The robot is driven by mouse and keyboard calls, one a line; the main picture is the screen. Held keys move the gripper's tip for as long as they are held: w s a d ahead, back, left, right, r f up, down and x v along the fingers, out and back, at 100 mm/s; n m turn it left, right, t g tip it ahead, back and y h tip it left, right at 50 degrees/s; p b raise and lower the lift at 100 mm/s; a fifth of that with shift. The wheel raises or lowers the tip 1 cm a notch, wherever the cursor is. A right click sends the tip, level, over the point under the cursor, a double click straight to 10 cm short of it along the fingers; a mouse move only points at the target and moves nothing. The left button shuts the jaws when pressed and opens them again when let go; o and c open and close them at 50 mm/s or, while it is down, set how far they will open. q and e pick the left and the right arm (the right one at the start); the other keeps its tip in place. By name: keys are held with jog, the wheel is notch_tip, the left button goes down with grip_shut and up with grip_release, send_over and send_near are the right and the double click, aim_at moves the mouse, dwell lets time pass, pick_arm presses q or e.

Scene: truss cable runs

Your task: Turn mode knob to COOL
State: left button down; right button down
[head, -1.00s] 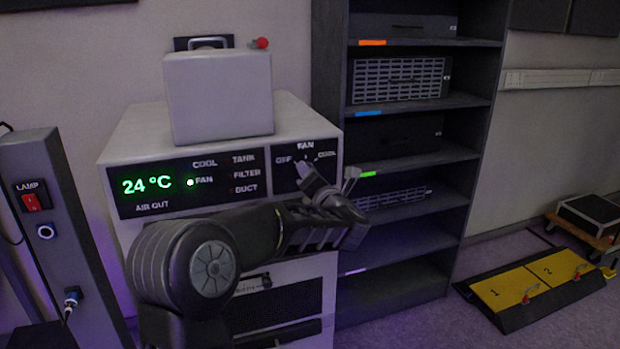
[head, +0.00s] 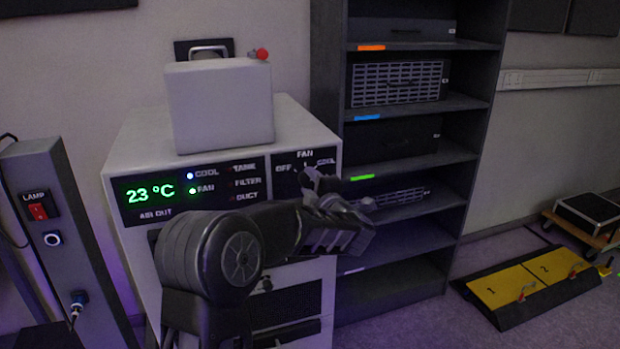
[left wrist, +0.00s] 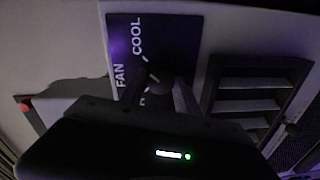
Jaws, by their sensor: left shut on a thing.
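The mode knob sits on the black panel (head: 288,188) of the white cooling unit, under the labels OFF, FAN and COOL. My left gripper (head: 318,182) is at the panel and shut on the knob, hiding most of it in the head view. In the left wrist view the dark knob (left wrist: 158,80) shows between the fingers, near the FAN and COOL lettering. Its exact pointing is hard to tell. The display (head: 150,192) reads 23 °C, and the lamps beside COOL (head: 190,176) and FAN (head: 193,191) are lit. My right gripper is not in view.
A pale box (head: 220,105) stands on the unit. A dark shelf rack (head: 450,200) stands close on the right. A grey post with a LAMP switch (head: 38,211) stands at left. A yellow-black ramp (head: 525,285) lies on the floor at right.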

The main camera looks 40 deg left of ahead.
pick_arm(q)
jog(key=shift+m+p, duration=0.4)
jog(key=shift+m, duration=0.4)
jog(key=c, duration=0.9)
grip_release()
jog(key=shift+d, duration=0.15)
jog(key=b+v, duration=0.1)
jog(key=v, duration=0.6)
jog(key=shift+s+d+b, duration=0.2)
jog(key=shift+d+b, duration=0.05)
jog(key=shift+b, duration=0.05)
jog(key=shift+f, duration=0.1)
